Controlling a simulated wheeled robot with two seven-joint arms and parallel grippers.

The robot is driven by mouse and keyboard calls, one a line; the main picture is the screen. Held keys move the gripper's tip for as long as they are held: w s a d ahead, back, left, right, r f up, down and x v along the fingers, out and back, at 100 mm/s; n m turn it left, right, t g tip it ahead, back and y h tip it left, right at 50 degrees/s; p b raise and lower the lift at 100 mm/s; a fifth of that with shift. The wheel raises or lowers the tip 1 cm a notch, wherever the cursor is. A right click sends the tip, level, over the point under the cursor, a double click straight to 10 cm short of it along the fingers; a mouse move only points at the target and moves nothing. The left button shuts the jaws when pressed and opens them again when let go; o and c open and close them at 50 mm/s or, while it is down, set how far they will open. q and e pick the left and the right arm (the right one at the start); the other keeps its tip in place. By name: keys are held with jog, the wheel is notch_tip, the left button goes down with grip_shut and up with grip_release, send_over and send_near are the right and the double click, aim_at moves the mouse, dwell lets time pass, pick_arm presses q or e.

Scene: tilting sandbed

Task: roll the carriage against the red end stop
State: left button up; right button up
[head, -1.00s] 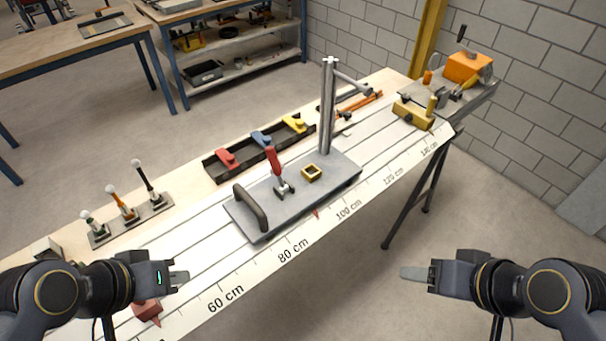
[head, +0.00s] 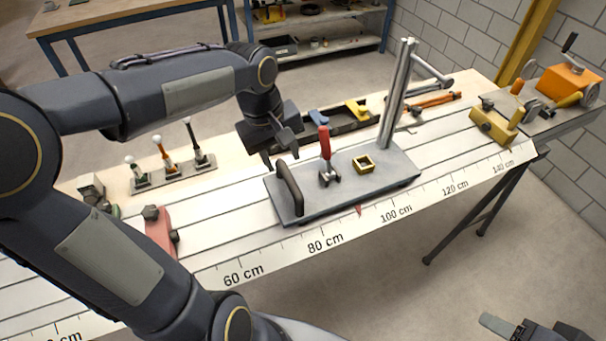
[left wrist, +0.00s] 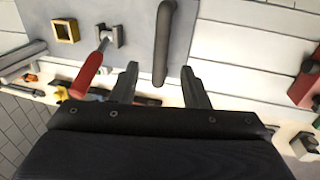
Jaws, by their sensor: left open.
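The carriage (head: 345,192) is a grey plate on the rails with a dark handle (head: 290,187) at its left end, a red-handled clamp (head: 325,150), a yellow square block (head: 363,163) and an upright post. The red end stop (head: 160,230) stands to its left, with clear rail between them. My left gripper (head: 281,157) is open at the top of the handle. In the left wrist view the handle (left wrist: 163,45) lies between the lines of the two spread fingers (left wrist: 160,84); I cannot tell whether they touch it. My right gripper (head: 497,326) shows partly at the bottom right.
A yellow stop block (head: 493,122) stands on the rails at the right. Several knobbed pins (head: 165,160) stand in a rack behind the rails at the left. A dark tray (head: 345,120) with coloured clamps lies behind the carriage. A scale runs along the front edge.

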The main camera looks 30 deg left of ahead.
aim_at(289, 179)
pick_arm(q)
jog(key=f, duration=0.4)
jog(key=d+f, duration=0.1)
jog(key=f, duration=0.2)
jog(key=shift+w, duration=0.4)
jog(key=shift+c, duration=0.2)
grip_shut()
